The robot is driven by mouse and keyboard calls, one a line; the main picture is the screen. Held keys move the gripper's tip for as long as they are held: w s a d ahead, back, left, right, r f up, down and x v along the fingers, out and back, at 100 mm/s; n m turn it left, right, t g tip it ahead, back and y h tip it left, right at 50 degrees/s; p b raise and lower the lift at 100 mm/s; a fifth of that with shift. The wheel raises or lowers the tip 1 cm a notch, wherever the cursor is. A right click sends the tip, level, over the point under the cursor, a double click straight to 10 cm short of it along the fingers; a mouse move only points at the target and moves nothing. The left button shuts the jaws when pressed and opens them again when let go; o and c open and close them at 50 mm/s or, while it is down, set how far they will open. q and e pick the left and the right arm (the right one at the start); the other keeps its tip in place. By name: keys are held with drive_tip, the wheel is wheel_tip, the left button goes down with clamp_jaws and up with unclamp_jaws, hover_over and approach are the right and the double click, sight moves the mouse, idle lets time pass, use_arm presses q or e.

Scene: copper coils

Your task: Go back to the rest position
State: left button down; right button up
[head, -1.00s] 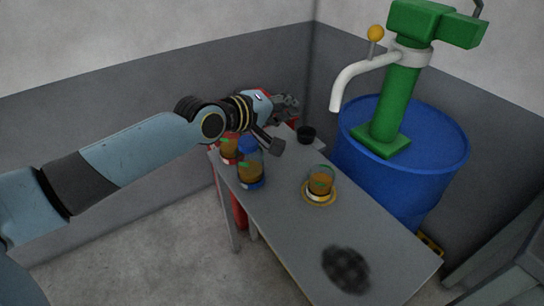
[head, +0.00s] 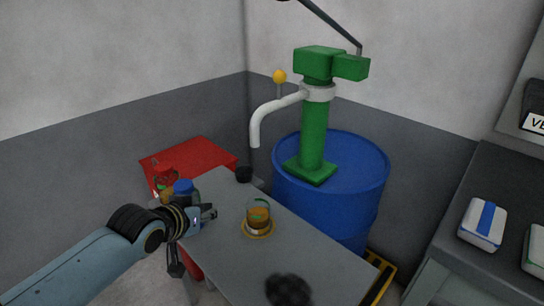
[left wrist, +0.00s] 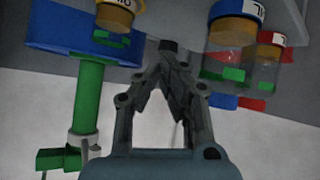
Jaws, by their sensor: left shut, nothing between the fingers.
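My left gripper (head: 209,213) is at the left end of the grey table (head: 225,265), in front of the jars. Its fingers are shut and empty; they also show shut in the left wrist view (left wrist: 166,50), which is upside down. A jar with a blue lid (head: 183,186) is right behind the gripper, partly hidden by it. It also shows in the left wrist view (left wrist: 231,40), apart from the fingers. My right gripper is in neither view.
A blue drum (head: 340,185) with a green pump (head: 314,130) stands behind; a dark counter (head: 470,255) is right.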

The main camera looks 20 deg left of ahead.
use_arm(q)
drive_tip(key=s+d+r+m+g, duration=0.1)
drive_tip(key=s+d+r+g, duration=0.15)
drive_tip(key=s, duration=0.55)
drive_tip(key=s+d+r+m+g, duration=0.1)
drive_tip(key=s+r+g, duration=0.25)
drive_tip(key=s, duration=0.55)
drive_tip(key=s+d+r+m+g, duration=0.2)
drive_tip(key=s+r, duration=0.1)
drive_tip(key=s, duration=0.5)
wheel_tip(320, 180, down, 25)
drive_tip(key=s+a, duration=0.2)
drive_tip(key=s+a+f+n+g, duration=0.1)
drive_tip(key=s+f+g, duration=0.1)
drive_tip(key=s+f, duration=1.4)
drive_tip(key=s, duration=0.2)
drive_tip(key=shift+s+f, duration=0.35)
